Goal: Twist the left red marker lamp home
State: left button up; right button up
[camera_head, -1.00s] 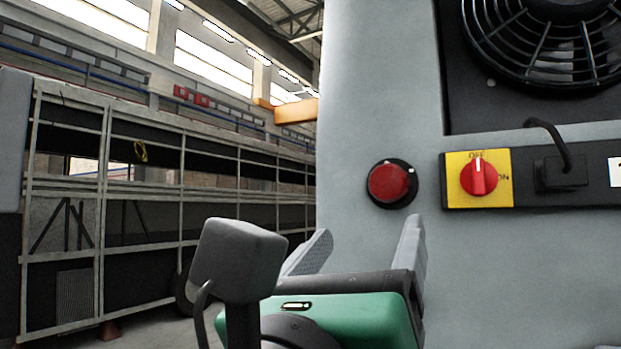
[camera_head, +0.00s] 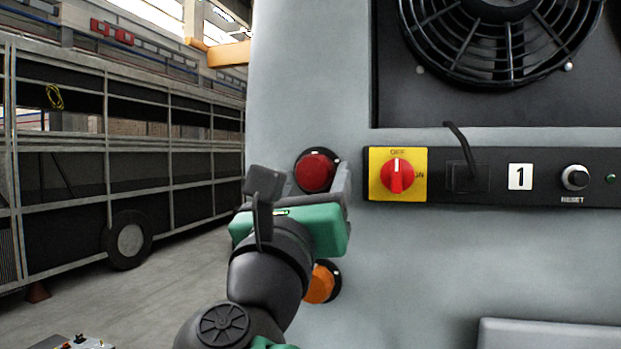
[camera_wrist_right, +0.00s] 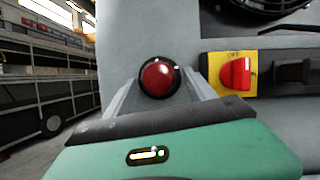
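The red marker lamp (camera_head: 315,172), a round red lens in a black ring, is on the grey panel's left side. My right gripper (camera_head: 318,193) is just below and in front of it in the head view, its right finger beside the lamp's lower right. In the wrist view the open fingers (camera_wrist_right: 161,88) stand either side of the red lamp (camera_wrist_right: 159,77), with gaps to both. I cannot tell how far the tips are from the panel. The wrist hides part of the lower surround. My left gripper is not in view.
An orange lamp (camera_head: 319,284) is below my wrist. A yellow plate with a red rotary switch (camera_head: 397,176) sits close to the right, then a black strip with a reset button (camera_head: 574,178). A fan grille (camera_head: 500,35) is above. A coach frame (camera_head: 120,150) stands left.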

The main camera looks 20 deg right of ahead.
jog(key=shift+w+a, duration=0.1)
jog(key=shift+a, duration=0.2)
jog(key=c, duration=0.5)
jog(key=shift+d, duration=0.2)
jog(key=c, duration=0.6)
jog(key=shift+c, duration=0.2)
